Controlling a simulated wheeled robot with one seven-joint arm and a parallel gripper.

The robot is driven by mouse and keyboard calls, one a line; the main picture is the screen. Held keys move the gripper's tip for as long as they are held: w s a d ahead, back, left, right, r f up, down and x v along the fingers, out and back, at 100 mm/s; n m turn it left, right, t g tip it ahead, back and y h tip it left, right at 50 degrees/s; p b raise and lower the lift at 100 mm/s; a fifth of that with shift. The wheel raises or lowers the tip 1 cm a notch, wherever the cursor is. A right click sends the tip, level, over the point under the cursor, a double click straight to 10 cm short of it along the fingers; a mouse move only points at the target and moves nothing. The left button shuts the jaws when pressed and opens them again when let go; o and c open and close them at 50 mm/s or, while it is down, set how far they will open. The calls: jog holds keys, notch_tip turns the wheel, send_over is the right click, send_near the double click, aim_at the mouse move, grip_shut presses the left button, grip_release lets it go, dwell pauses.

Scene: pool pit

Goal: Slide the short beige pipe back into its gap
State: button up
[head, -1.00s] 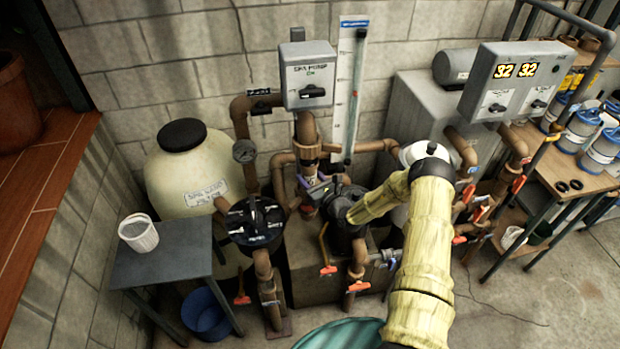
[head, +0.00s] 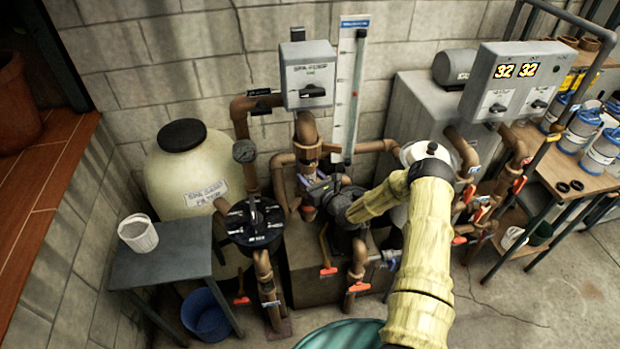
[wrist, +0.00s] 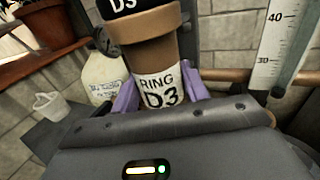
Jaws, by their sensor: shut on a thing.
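In the wrist view, a short brown-beige pipe (wrist: 158,62) stands between the two purple fingers of my gripper (wrist: 160,92). Its white label reads RING D3. A wider brown collar (wrist: 145,28) and a dark part marked D3 sit above it. My gripper is shut on the pipe. In the head view, my gripper (head: 318,188) is low in the middle of the pipework, just below a brown collar (head: 308,152) on an upright pipe under the spa pump switch box. The pipe's lower end is hidden by my gripper, and I cannot tell whether it touches the fitting below.
A grey switch box (head: 308,75) hangs above, with a white scale board (head: 348,90) beside it. A black-lidded strainer (head: 254,222) and a cream filter tank (head: 185,170) stand to the left. Red-handled valves crowd below and right. A grey table (head: 160,262) holds a white cup.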

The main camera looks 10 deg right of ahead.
jog(key=shift+w+b, duration=0.35)
jog(key=shift+w, duration=0.25)
jog(key=shift+w+d+r, duration=0.1)
jog(key=shift+w+r, duration=0.3)
jog(key=shift+w, duration=0.05)
jog(key=shift+c, duration=0.8)
jog(key=shift+b, duration=0.3)
jog(key=shift+c, duration=0.5)
jog(key=shift+w+f, duration=0.1)
jog(key=shift+w, duration=0.1)
jog(key=shift+c, duration=0.9)
jog(key=shift+w+f, duration=0.2)
jog(key=shift+c, duration=0.2)
jog(key=shift+s+f, duration=0.15)
jog(key=shift+f, duration=0.1)
